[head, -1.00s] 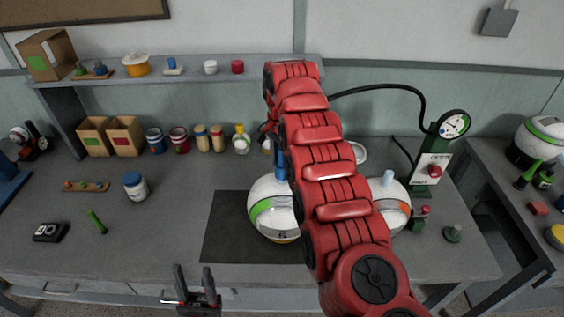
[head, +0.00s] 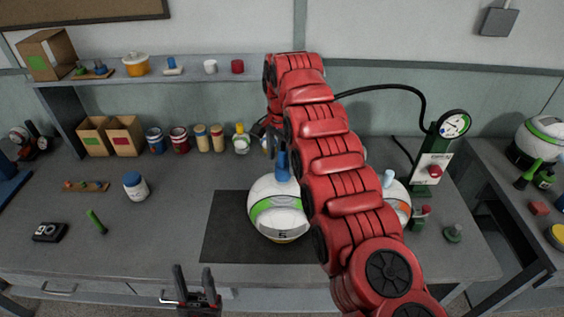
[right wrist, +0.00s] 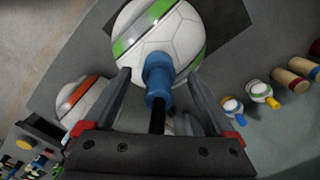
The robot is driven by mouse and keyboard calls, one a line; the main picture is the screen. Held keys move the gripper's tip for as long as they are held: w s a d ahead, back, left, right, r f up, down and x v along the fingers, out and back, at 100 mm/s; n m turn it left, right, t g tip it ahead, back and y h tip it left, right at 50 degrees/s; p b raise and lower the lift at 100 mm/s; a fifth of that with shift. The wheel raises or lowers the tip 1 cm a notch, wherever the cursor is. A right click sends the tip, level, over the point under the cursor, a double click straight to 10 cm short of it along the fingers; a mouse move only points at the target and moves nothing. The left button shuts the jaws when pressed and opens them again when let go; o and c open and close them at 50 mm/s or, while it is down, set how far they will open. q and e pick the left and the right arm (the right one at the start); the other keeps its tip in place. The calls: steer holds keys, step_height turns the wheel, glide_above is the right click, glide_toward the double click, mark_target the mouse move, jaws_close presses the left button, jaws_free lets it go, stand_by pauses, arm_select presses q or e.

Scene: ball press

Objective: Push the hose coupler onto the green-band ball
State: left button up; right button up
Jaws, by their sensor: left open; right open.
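The green-band ball (head: 278,215) is white and sits on the dark mat (head: 225,240); it also shows in the right wrist view (right wrist: 160,35). The blue hose coupler (head: 283,167) stands upright at the top of this ball, touching it as far as I can see. In the right wrist view the coupler (right wrist: 157,78) has a black hose end behind it. My right gripper (right wrist: 159,72) is open, with its fingers on either side of the coupler and visible gaps. In the head view my arm partly hides it. My left gripper (head: 195,281) is open and empty at the bench's front edge.
An orange-band ball (head: 403,203) stands to the right, partly behind my right arm. A green pump stand with a gauge (head: 453,124) is beyond it, with the black hose (head: 385,88) arching leftward. Jars (head: 179,139) line the back.

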step_height(320, 180, up, 15)
steer(key=p, duration=1.4)
steer(key=shift+r, duration=0.2)
